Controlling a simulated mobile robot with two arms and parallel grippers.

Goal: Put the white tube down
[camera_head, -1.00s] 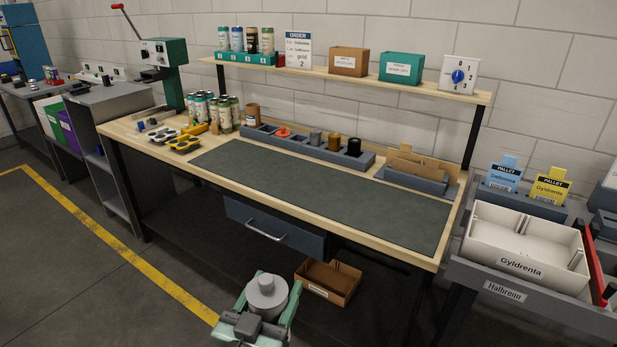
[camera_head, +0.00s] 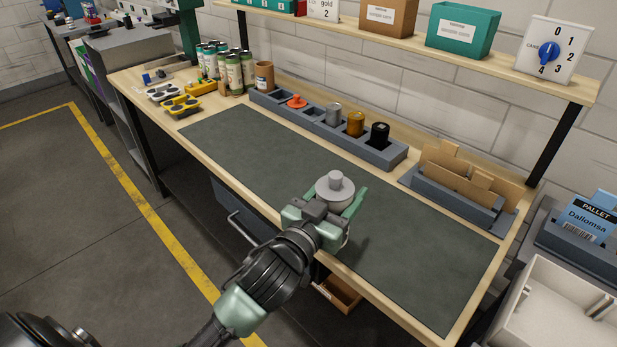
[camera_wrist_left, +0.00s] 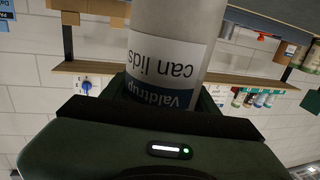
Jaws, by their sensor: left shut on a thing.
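In the left wrist view the white tube (camera_wrist_left: 170,45) fills the upper middle, with a label reading "Valdtrup can lids". My left gripper (camera_head: 328,208) is shut around it, over the front part of the dark green mat (camera_head: 240,160) on the workbench. A shadow falls on the mat beside the gripper. The tube's lower end is hidden, so I cannot tell how high it is. My right gripper is not in view.
A grey compartment rack (camera_head: 262,98) with an orange piece and several cylinders stands behind the mat. A grey holder with cardboard pieces (camera_head: 468,178) is at the right. Several cans (camera_head: 232,75) stand back left. The mat is otherwise clear.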

